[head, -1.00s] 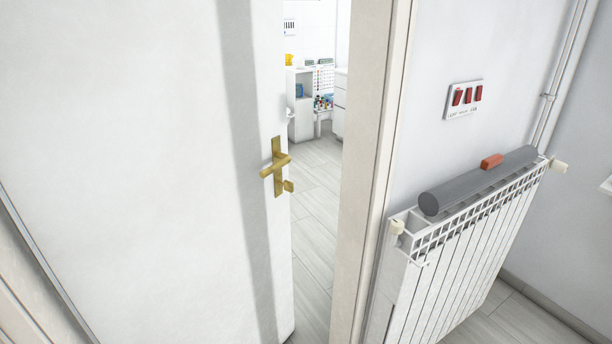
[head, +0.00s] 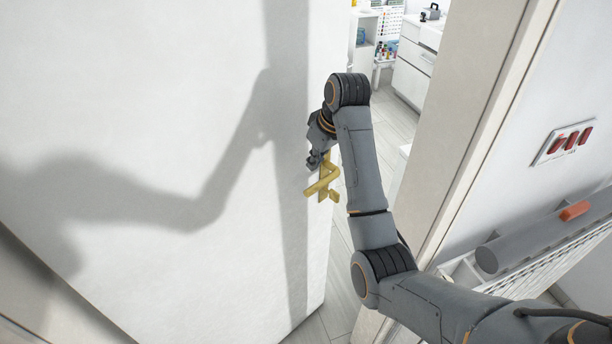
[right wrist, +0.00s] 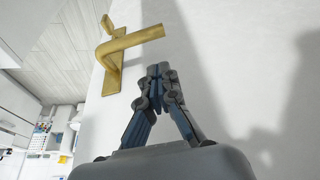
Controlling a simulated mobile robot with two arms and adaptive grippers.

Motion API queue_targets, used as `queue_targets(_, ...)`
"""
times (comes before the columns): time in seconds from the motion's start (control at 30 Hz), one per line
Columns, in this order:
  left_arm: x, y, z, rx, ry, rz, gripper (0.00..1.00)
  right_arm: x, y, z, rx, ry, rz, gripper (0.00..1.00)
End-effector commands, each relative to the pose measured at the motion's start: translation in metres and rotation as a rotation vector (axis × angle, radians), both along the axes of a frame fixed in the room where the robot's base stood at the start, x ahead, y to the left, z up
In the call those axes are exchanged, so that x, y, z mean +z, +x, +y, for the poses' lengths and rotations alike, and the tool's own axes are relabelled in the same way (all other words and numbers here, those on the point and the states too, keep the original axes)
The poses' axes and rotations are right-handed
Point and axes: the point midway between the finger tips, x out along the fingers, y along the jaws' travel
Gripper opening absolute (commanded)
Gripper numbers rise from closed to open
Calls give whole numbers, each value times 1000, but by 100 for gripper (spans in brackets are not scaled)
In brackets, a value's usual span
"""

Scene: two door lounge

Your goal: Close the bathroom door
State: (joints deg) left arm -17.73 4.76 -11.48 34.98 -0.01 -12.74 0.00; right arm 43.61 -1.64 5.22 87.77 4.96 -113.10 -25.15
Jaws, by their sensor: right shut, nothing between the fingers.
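The white door (head: 170,110) fills the left of the head view and stands ajar, with a gap between its free edge and the door frame (head: 475,120). A brass lever handle (head: 323,180) sits near that free edge. My right gripper (head: 316,160) is at the door's face just above the handle, partly hidden by its own wrist. In the right wrist view the gripper (right wrist: 157,72) is shut and empty, its fingertips beside the brass handle (right wrist: 125,45) and close to the door face (right wrist: 220,60). I cannot tell whether it touches. My left gripper is not in view.
A white radiator (head: 535,265) with a grey roll (head: 540,235) and an orange block (head: 575,210) on top stands right of the frame. Red switches (head: 568,141) are on the wall above. Through the gap, white cabinets (head: 415,65) and pale floor show.

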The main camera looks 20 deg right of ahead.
Motion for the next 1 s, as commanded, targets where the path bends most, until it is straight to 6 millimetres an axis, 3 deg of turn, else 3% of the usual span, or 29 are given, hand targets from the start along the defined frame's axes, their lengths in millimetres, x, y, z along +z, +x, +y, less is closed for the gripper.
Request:
queue_targets(0.33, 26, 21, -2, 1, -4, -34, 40, -58, 18, 9, 0, 1, 6, 0)
queue_targets(0.5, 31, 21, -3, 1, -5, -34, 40, -77, 25, 12, -1, 0, 3, 0)
queue_targets(1.0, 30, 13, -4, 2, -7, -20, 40, -86, 29, 13, 0, -1, 1, 0)
